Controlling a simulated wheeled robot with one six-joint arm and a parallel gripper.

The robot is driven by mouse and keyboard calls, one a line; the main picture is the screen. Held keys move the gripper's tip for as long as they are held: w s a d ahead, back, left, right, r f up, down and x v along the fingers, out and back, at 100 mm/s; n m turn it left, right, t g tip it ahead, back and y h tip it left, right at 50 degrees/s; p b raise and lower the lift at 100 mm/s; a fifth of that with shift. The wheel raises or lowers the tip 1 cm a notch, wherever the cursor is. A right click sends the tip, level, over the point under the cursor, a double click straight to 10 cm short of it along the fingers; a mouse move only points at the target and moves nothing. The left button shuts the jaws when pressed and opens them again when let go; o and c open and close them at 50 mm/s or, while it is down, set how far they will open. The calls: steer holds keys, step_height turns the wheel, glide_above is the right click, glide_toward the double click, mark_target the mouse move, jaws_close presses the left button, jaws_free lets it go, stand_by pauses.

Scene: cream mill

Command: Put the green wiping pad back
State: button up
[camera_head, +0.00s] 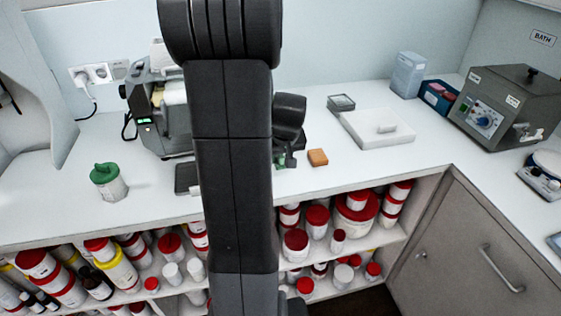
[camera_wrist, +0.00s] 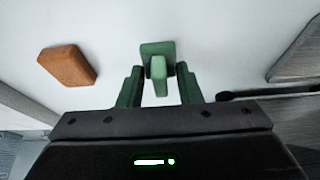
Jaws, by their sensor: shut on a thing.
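The green wiping pad (camera_wrist: 157,48) shows at the top middle of the wrist view, between the tips of my gripper (camera_wrist: 159,70). My gripper is shut on it. In the head view my gripper (camera_head: 285,160) is low over the white bench, just right of my arm, which hides much of that area. The pad is too small there to tell from the fingers. I cannot tell whether the pad touches the bench. An orange-brown block (camera_head: 317,157) lies on the bench just right of my gripper; it is at the left in the wrist view (camera_wrist: 68,65).
A white tray (camera_head: 376,128) and a small glass dish (camera_head: 341,103) stand behind to the right. A green-lidded jar (camera_head: 109,180) and a machine (camera_head: 160,110) stand left. A bath unit (camera_head: 505,105) is far right.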

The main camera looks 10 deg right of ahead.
steer(key=shift+f, duration=1.15)
steer(key=shift+f, duration=0.15)
steer(key=o, duration=0.9)
steer(key=shift+r, duration=0.2)
steer(key=shift+r, duration=0.2)
steer(key=v, duration=1.1)
steer(key=shift+s+r, duration=0.1)
steer(key=shift+r, duration=0.15)
